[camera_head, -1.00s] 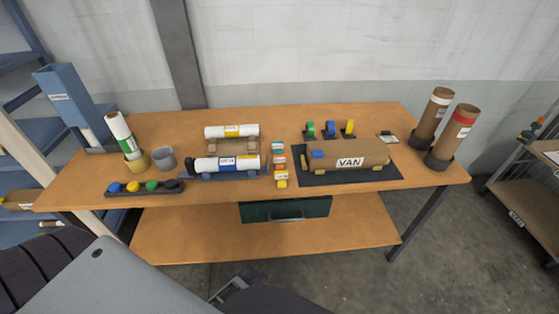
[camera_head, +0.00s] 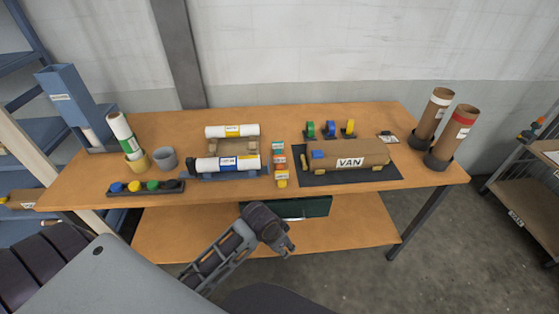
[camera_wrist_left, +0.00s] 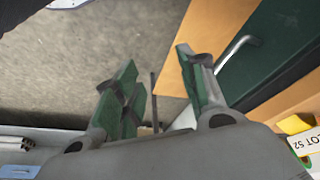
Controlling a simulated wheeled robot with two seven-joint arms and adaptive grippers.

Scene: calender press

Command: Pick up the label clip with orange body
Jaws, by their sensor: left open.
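A short row of small label clips with white labels lies on the table between the white rolls and the brown VAN roll. An orange-looking clip (camera_head: 281,171) sits in this row, just behind a yellow one (camera_head: 282,183); a redder one lies behind it, and the shades are hard to tell apart at this size. My left gripper (camera_head: 288,249) is below and in front of the table edge, apart from the clips. In the left wrist view its green-padded fingers (camera_wrist_left: 160,88) are spread and empty. A yellow clip marked LOT 52 (camera_wrist_left: 302,130) shows at that view's right edge.
White rolls on a blue cradle (camera_head: 228,164) stand left of the clips. The VAN roll (camera_head: 350,155) on a dark mat stands right. A green drawer (camera_head: 305,209) with a handle hangs under the table (camera_head: 215,193), close to my left gripper.

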